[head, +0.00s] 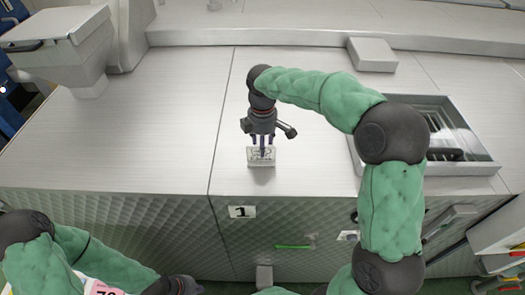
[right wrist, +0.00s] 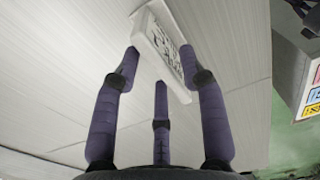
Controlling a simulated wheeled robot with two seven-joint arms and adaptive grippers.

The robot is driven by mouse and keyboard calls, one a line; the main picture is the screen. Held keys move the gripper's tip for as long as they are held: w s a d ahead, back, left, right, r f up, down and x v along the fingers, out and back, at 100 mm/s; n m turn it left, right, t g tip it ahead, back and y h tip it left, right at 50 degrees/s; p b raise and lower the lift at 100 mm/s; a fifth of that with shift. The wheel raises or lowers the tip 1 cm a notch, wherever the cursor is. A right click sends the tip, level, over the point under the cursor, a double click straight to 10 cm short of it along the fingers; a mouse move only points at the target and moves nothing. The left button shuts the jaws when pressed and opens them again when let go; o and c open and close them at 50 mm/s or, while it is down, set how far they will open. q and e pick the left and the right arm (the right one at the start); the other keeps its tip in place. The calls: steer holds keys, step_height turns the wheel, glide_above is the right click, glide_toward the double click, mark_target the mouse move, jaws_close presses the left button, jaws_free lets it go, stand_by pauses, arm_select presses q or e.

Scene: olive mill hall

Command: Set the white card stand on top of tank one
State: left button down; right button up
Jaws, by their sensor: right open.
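The white card stand (head: 262,160) with dark lettering is on the pale metal top (head: 235,165) of tank one, close to its front edge. The plate marked 1 (head: 242,212) is on the quilted front just below. My right gripper (head: 262,150) points down right at the stand's back. In the right wrist view its three fingers (right wrist: 162,80) are spread open, with tips close to the stand (right wrist: 160,42); whether they touch it I cannot tell. My left gripper (head: 180,286) is at the bottom edge, partly cut off, its fingers unclear.
A sunken metal basin with a grate (head: 462,135) lies right of my right arm. A white block (head: 372,55) sits at the back. A metal hopper (head: 65,45) stands back left. A green handle (head: 292,246) shows on the tank front. The top left of the stand is bare.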

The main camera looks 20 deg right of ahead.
step_height(320, 180, up, 8)
steer(key=shift+r, duration=0.1)
stand_by(0.5)
